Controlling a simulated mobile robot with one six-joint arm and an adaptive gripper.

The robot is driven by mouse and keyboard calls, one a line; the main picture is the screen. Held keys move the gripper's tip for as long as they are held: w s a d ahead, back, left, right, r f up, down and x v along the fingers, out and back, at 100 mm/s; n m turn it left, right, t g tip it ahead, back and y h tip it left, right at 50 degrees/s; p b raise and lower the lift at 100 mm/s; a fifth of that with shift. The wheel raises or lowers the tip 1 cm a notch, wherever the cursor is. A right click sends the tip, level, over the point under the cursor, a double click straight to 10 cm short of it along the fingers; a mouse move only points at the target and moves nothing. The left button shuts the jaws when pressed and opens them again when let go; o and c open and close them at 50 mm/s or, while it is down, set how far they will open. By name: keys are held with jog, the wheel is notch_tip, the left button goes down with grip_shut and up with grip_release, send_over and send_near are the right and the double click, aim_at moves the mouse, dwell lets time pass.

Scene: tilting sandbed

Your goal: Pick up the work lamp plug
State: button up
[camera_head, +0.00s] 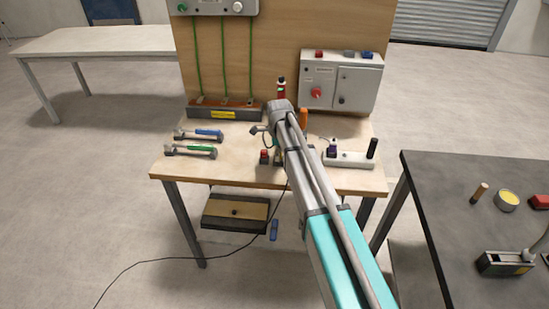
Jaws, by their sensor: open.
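I cannot pick out the work lamp plug for certain. A thin black cable (190,261) runs over the floor and up to the front edge of the wooden bench (225,171), where it goes out of sight by my arm. A small red and dark item (264,157) stands on the bench just left of my arm. My gripper (278,157) points down over the middle of the bench, mostly hidden by my own arm. It is open, and I see nothing held in it. Whether it touches the bench items is hidden.
A white strip (349,160) with a black cylinder (372,148) lies on the right. A grey control box (341,82) stands behind. A dark table (455,205) stands at right.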

dwell(0.6)
grip_shut()
